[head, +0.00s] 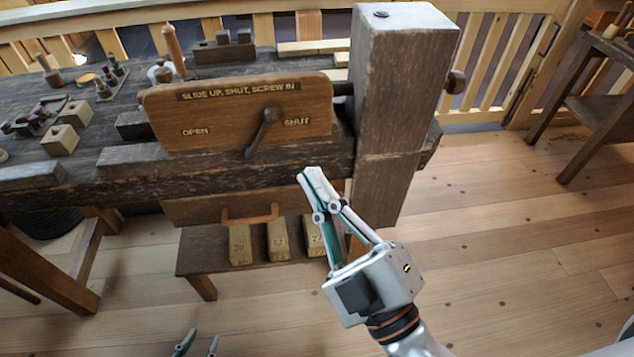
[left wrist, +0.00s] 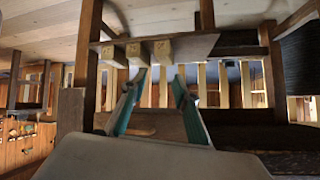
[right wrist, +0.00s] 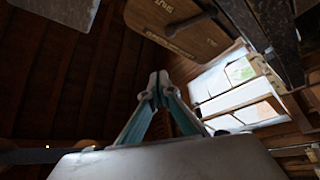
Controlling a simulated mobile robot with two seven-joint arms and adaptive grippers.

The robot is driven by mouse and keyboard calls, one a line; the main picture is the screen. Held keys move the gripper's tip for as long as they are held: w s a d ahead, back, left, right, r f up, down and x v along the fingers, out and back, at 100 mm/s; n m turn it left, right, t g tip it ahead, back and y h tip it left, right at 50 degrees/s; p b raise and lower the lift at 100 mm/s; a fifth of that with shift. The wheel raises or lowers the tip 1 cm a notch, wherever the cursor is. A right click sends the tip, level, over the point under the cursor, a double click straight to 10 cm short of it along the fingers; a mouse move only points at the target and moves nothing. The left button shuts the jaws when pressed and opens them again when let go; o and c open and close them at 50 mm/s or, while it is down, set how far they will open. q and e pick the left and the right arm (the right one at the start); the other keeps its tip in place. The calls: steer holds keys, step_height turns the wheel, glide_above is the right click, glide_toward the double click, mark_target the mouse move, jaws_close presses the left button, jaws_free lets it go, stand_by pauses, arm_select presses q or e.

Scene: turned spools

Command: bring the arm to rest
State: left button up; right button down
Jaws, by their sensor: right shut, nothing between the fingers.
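My right gripper (head: 312,174) is shut and empty. In the head view its fingertips overlap the front edge of the workbench, just below the lettered board; I cannot tell whether they touch. The right wrist view also shows its fingertips (right wrist: 158,80) together. My left gripper (head: 197,346) shows only its fingertips, low at the bottom edge of the head view. In the left wrist view its fingers (left wrist: 158,75) are apart with nothing between them. The wooden board (head: 225,108) reads "SLIDE UP, SHUT, SCREW IN", with OPEN at left and SHUT at right. A dark lever (head: 262,134) slants across it.
A thick upright post (head: 400,90) stands right of the board. Below the bench are a drawer with a curved handle (head: 250,217) and a low shelf (head: 205,262) with numbered blocks. Wooden blocks (head: 62,139) lie on the bench. The floor (head: 510,260) at right is clear.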

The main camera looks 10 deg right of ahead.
stand_by(0.3)
